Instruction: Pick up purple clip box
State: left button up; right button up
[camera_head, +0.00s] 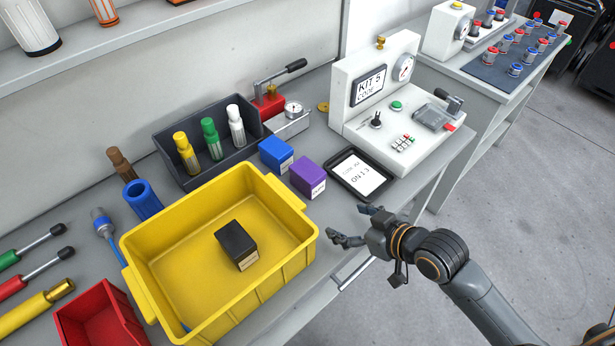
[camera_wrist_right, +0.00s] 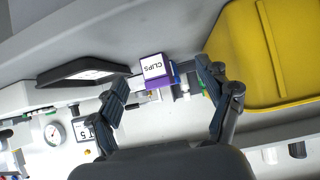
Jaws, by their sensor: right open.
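The purple clip box (camera_head: 308,177) stands on the grey workbench, between a blue box and a black-framed tablet. In the right wrist view the purple clip box (camera_wrist_right: 154,70) shows its white label reading CLIPS, ahead of and between my fingers. My right gripper (camera_head: 352,225) is open and empty near the bench's front edge, in front of the purple box and apart from it. Its two fingers also show spread in the right wrist view (camera_wrist_right: 170,88). My left gripper is in neither view.
A yellow bin (camera_head: 290,271) holding a black box (camera_head: 236,243) stands left of my right gripper. The blue box (camera_head: 276,154) is close beside the purple one. The tablet (camera_head: 361,174) lies to its right, before a white test unit (camera_head: 344,95).

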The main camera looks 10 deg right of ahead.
jog(key=t+y, duration=0.2)
send_near(313, 173)
jog(key=s, duration=0.1)
jog(key=shift+n, duration=0.3)
jog(key=x, duration=0.7)
jog(key=shift+w+d+p, duration=0.1)
jog(key=shift+w+p, duration=0.3)
jog(key=shift+p+x, duration=0.55)
jog(key=shift+x, duration=2.1)
jog(key=shift+s, duration=0.1)
jog(key=shift+c, duration=0.5)
jog(key=c, duration=1.2)
